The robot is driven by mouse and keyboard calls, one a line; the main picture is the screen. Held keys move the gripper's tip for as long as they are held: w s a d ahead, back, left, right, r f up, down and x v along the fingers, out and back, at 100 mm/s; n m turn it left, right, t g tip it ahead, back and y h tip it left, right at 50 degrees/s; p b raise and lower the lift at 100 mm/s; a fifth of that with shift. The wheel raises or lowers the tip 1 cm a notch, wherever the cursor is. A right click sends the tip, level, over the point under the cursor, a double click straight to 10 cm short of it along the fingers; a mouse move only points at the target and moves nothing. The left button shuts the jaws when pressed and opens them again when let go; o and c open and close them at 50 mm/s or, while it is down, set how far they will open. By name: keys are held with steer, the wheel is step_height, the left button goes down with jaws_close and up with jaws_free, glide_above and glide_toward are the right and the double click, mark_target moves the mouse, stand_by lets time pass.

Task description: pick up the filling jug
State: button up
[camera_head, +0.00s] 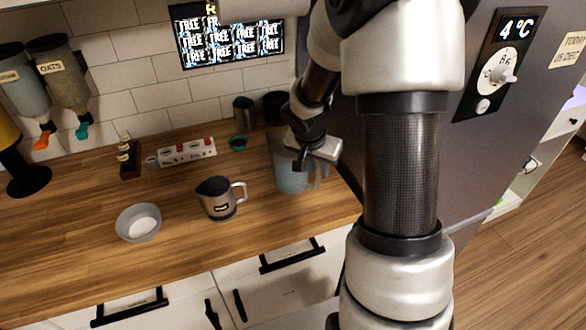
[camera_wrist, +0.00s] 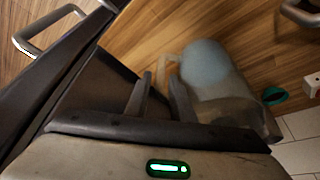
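A translucent jug (camera_head: 291,181) with a pale blue lower part stands on the wooden counter, partly hidden behind my gripper. The wrist view shows the same jug (camera_wrist: 222,90) with its pale handle reaching toward the fingers. My gripper (camera_head: 318,172) is at the jug's right side in the head view. In the wrist view the two fingers (camera_wrist: 160,92) are apart, with the handle near the gap between them. I cannot tell whether they touch it. A smaller grey jug (camera_head: 219,199) with a dark top, a handle and a label stands to the left.
A grey bowl (camera_head: 138,222) stands at the front left. A power strip (camera_head: 187,152), a small teal-rimmed dish (camera_head: 238,144) and a dark cup (camera_head: 244,114) are farther back. A tall grey fridge (camera_head: 480,150) stands close on the right. The counter's left middle is clear.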

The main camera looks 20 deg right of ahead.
steer(key=shift+x, duration=0.85)
jaws_close()
steer(key=shift+r, duration=0.1)
steer(key=shift+r, duration=0.1)
